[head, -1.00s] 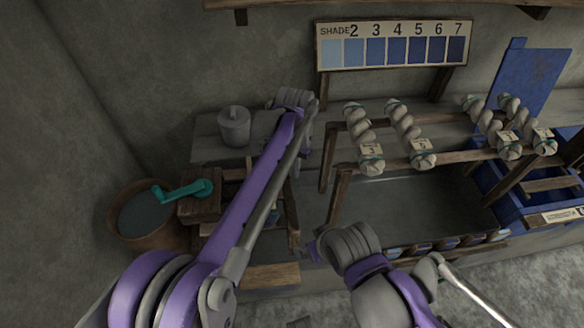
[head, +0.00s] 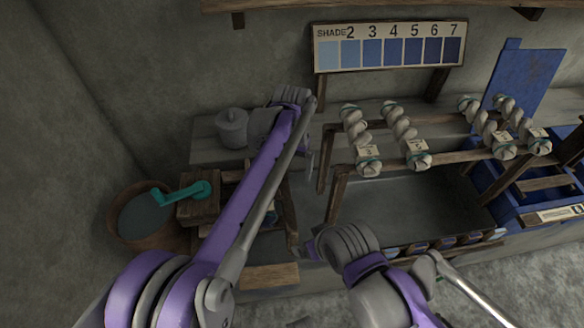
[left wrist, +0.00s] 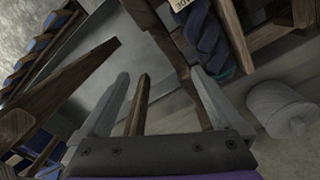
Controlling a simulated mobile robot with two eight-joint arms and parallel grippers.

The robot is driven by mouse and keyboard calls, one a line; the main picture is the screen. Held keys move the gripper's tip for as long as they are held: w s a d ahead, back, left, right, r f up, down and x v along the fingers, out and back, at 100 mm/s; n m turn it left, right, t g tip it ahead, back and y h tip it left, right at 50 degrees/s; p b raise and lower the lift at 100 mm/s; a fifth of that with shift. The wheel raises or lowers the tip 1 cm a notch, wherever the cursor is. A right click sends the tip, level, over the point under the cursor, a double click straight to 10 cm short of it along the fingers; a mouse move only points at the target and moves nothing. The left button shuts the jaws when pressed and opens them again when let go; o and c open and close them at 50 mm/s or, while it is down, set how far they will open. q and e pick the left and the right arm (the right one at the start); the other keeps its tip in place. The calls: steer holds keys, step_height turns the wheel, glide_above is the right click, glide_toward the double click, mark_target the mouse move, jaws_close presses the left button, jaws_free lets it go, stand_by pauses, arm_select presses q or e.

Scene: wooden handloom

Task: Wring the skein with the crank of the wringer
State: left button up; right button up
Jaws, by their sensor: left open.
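The wringer's teal crank (head: 183,194) sits on a wooden block (head: 198,209) at the left, its handle reaching left over a round tub (head: 120,214). A dark blue twisted skein (left wrist: 204,42) with a pale tag hangs by wooden posts in the left wrist view. In the head view it is mostly hidden behind my left arm. My left gripper (left wrist: 160,74) is open and empty, its fingers apart with wooden bars beyond them; the skein is past the right finger. My left arm crosses in front of the wooden frame. My right gripper is not visible; only right arm links show.
A grey lidded pot (head: 232,128) stands on the ledge behind the crank. Several pale skeins (head: 362,139) hang on a wooden rack over a grey trough (head: 400,203). A shade board (head: 390,46) is above.

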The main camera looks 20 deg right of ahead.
arm_select(q)
step_height(320, 180, up, 7)
steer(key=p, duration=0.3)
steer(key=shift+f+p, duration=0.2)
steer(key=shift+p, duration=0.15)
steer(key=shift+s+f, duration=0.1)
